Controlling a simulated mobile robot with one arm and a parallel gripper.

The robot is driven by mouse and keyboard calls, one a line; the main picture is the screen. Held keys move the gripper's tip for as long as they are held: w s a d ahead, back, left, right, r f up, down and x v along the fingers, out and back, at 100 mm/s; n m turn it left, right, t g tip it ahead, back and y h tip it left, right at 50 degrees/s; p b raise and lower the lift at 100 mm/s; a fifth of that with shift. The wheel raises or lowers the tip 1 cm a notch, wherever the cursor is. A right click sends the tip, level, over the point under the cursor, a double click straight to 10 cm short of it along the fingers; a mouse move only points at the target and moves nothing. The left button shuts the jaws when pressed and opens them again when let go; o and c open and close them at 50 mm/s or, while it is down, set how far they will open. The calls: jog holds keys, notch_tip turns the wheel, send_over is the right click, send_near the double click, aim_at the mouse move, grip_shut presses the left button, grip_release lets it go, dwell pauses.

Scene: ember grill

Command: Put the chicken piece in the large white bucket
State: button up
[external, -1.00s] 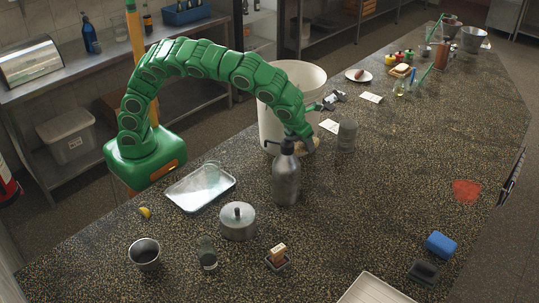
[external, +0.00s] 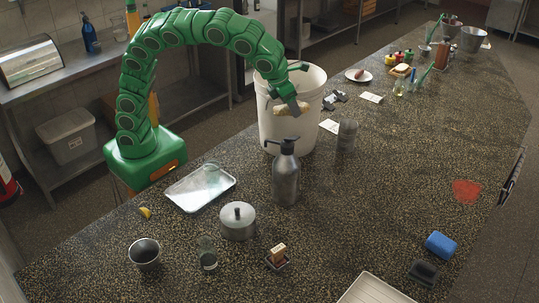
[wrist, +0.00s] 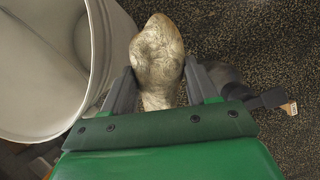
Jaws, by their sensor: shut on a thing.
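The chicken piece (wrist: 157,58) is pale and held between the two dark fingers of my gripper (wrist: 160,88) in the wrist view. In the external view my gripper (external: 291,106) is shut on the chicken piece (external: 283,109), raised above the counter in front of the large white bucket. The bucket (external: 284,132) stands upright on the counter. In the wrist view its open rim and inside wall (wrist: 45,65) are at the left, with the chicken piece just right of the rim and outside the opening.
A metal pump bottle (external: 286,178) stands in front of the bucket, and a grey canister (external: 347,136) stands to its right. A metal tray (external: 200,188) and a lidded pot (external: 237,222) are at the front left. The counter's right middle is mostly clear.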

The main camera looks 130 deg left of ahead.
jog(key=r, duration=0.1)
jog(key=a+r, duration=0.1)
jog(key=r, duration=0.1)
jog(key=s+r, duration=0.1)
jog(key=shift+a+r, duration=0.25)
jog(key=shift+s+a+r+n+g, duration=0.5)
jog(key=shift+s+a+n+g, duration=1.9)
jog(key=shift+a+n, duration=3.35)
jog(key=shift+s+a+f+n+g+h, duration=0.55)
jog(key=shift+s+f+n, duration=1.2)
jog(key=shift+f, duration=3.3)
jog(key=shift+s+a+f+n+h, duration=0.2)
jog(key=shift+s+f+n+h, duration=1.45)
jog(key=shift+f, duration=3.4)
jog(key=shift+s+a+f+n+g+y, duration=0.1)
jog(key=shift+s+a+f+n+g, duration=0.25)
jog(key=shift+s+f+n, duration=3.1)
jog(key=w+f+m, duration=0.1)
jog(key=w, duration=0.1)
jog(key=w+f+m, duration=0.1)
jog(key=w+f, duration=0.1)
jog(key=shift+w+f, duration=0.2)
jog(key=shift+w, duration=0.05)
